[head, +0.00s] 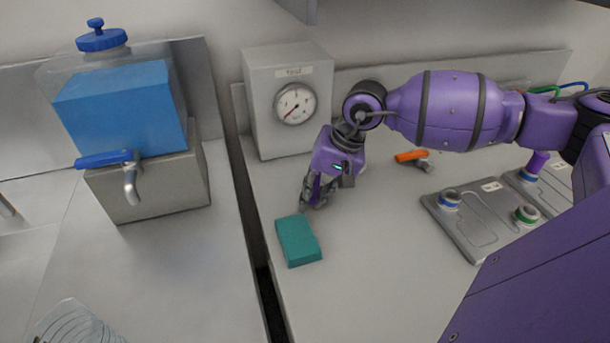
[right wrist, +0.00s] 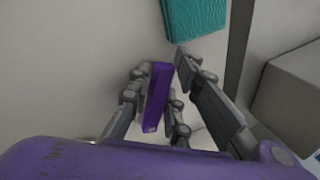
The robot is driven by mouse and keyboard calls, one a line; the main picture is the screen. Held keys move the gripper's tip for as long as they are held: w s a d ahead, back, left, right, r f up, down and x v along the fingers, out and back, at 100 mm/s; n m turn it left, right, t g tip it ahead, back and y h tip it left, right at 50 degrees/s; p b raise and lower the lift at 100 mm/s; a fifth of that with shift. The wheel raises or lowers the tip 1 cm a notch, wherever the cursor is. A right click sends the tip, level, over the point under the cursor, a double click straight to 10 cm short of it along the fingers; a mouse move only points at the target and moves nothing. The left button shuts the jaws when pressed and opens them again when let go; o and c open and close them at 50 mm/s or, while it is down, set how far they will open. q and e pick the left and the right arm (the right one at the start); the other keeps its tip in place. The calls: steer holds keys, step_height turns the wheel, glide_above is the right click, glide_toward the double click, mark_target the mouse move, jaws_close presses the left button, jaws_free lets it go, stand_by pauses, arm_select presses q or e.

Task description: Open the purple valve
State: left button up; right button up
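The purple valve's handle (right wrist: 157,95) shows in the right wrist view as an upright purple bar between my right gripper's fingers (right wrist: 164,72). The fingers stand on both sides of it, with a visible gap on the right side; I cannot tell whether the left finger touches it. In the head view my right gripper (head: 309,200) points down at the counter in front of the gauge box, and it largely hides the valve. My left gripper is not in view.
A teal block (head: 298,241) lies just in front of the right gripper. The gauge box (head: 281,132) stands behind it. An orange-handled valve (head: 411,157) and grey plates with ringed ports (head: 468,240) lie to the right. A blue-filled tank (head: 125,105) stands left, across a dark gap.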

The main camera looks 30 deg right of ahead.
steer(key=shift+s+d+f+n+g+y, duration=0.1)
steer(key=shift+s+d+n+g+y, duration=0.1)
steer(key=shift+d+n, duration=0.3)
steer(key=shift+s+d+n+g+y, duration=0.1)
steer(key=shift+d+n+g, duration=0.1)
steer(key=shift+n, duration=0.5)
steer(key=n, duration=0.1)
steer(key=d+n+b, duration=0.1)
steer(key=shift+s+d+n+g, duration=0.1)
steer(key=shift+s+n+g, duration=0.2)
steer(key=shift+g, duration=0.1)
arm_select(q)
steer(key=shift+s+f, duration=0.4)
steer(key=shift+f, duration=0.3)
arm_select(e)
steer(key=shift+d, duration=0.15)
steer(key=shift+o, duration=1.2)
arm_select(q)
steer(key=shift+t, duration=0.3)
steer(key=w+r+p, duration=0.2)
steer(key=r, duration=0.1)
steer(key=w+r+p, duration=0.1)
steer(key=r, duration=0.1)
arm_select(e)
steer(key=v, duration=0.8)
steer(key=shift+d, duration=0.25)
